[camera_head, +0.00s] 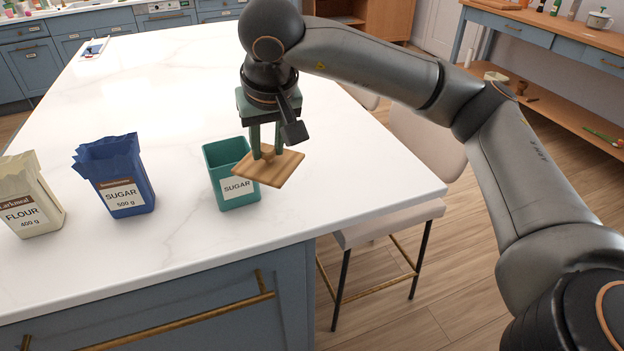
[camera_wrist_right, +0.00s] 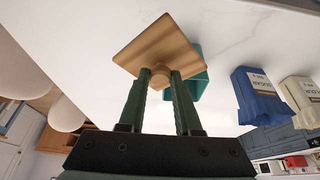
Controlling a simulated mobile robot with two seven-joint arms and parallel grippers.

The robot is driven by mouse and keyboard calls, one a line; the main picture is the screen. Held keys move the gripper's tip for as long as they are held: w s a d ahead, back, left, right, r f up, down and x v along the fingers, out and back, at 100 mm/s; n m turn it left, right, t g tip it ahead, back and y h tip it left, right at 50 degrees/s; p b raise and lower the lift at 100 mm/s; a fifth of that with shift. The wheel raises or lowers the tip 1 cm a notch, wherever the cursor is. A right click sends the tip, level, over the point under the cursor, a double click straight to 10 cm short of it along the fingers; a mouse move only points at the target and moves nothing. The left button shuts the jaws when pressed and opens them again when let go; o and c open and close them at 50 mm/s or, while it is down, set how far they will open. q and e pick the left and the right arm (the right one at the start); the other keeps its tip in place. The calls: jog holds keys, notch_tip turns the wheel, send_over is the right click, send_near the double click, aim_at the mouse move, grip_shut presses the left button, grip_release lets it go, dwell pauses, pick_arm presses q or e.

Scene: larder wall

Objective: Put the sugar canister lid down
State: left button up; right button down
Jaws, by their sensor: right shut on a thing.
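The sugar canister lid (camera_head: 283,170) is a square wooden plate with a knob. My right gripper (camera_head: 266,154) is shut on its knob and holds it up, slightly tilted, in front of and to the right of the canister's mouth in the head view. The lid also shows in the right wrist view (camera_wrist_right: 157,45), between the fingertips (camera_wrist_right: 161,80). The teal sugar canister (camera_head: 237,191) stands upright and uncovered on the white counter, labelled SUGAR. The lid hides part of it. My left gripper is in neither view.
A blue sugar bag (camera_head: 122,172) and a cream flour bag (camera_head: 32,200) stand left of the canister on the white counter (camera_head: 180,100). The counter is clear behind the canister and to its right. A pale stool (camera_head: 390,222) stands past the right edge.

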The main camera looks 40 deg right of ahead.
jog(key=shift+d+f, duration=0.1)
jog(key=shift+d, duration=0.05)
jog(key=w+d+f, duration=0.2)
jog(key=d+f, duration=0.1)
jog(key=w+d+f, duration=0.2)
jog(key=d+f, duration=0.1)
jog(key=d, duration=0.1)
jog(key=w+d+f+p, duration=0.1)
jog(key=w+d+f, duration=0.1)
jog(key=d+f, duration=0.1)
jog(key=shift+w+d, duration=0.3)
jog(key=shift+d, duration=0.35)
jog(key=f, duration=0.3)
jog(key=shift+w+d+f+p, duration=0.15)
jog(key=shift+d+p, duration=0.15)
jog(key=shift+d, duration=0.05)
jog(key=shift+f, duration=0.3)
jog(key=shift+f, duration=0.15)
jog(key=c, duration=0.6)
grip_release()
